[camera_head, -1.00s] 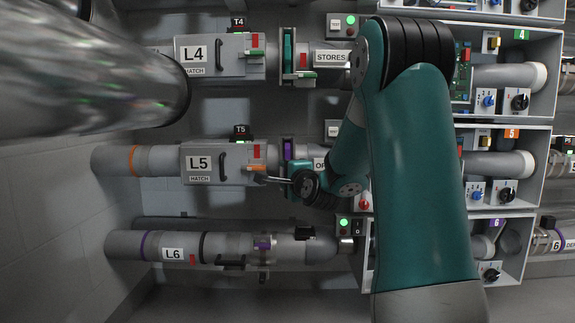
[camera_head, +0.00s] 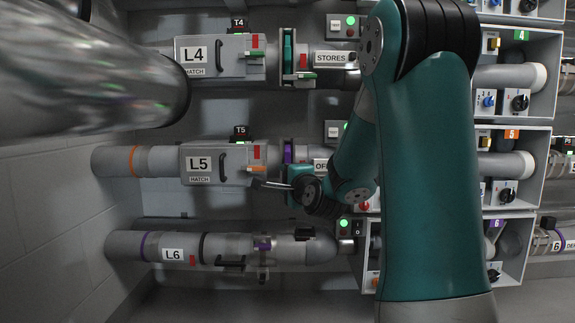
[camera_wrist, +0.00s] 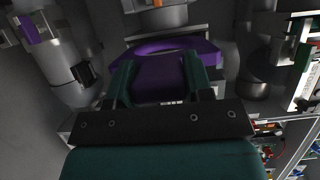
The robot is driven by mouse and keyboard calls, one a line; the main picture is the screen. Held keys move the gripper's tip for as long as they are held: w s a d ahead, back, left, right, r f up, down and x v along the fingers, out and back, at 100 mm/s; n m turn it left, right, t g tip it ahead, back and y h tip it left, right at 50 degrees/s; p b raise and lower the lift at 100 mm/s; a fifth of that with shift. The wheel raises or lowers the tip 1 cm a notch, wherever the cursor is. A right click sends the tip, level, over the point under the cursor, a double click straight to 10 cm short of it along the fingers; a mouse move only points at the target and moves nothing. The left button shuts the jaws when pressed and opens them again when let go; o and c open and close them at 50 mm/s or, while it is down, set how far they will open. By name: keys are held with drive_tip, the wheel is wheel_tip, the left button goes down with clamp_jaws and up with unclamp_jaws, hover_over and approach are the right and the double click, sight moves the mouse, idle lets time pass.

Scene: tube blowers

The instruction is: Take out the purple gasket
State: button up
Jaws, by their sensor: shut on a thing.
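The purple gasket (camera_wrist: 178,46) shows in the wrist view as a flat purple ring part with a wide tab. My gripper (camera_wrist: 157,70) is shut on that tab, one finger on each side. In the head view a purple strip (camera_head: 288,152) shows upright in the gap of the L5 pipe, just right of the L5 hatch (camera_head: 213,163). My gripper (camera_head: 300,183) is in front of this gap, at the strip's lower end. Its fingertips are hidden there. I cannot tell how far the gasket sits inside the joint.
An orange-tipped lever (camera_head: 257,169) is close left of my gripper. The L6 pipe (camera_head: 223,247), with a purple part (camera_head: 264,243), runs below. The L4 pipe has a green plate (camera_head: 288,50) above. Switch boxes (camera_head: 507,168) stand to the right.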

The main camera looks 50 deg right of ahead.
drive_tip(key=s+a, duration=0.4)
drive_tip(key=shift+a, duration=0.4)
idle(0.4)
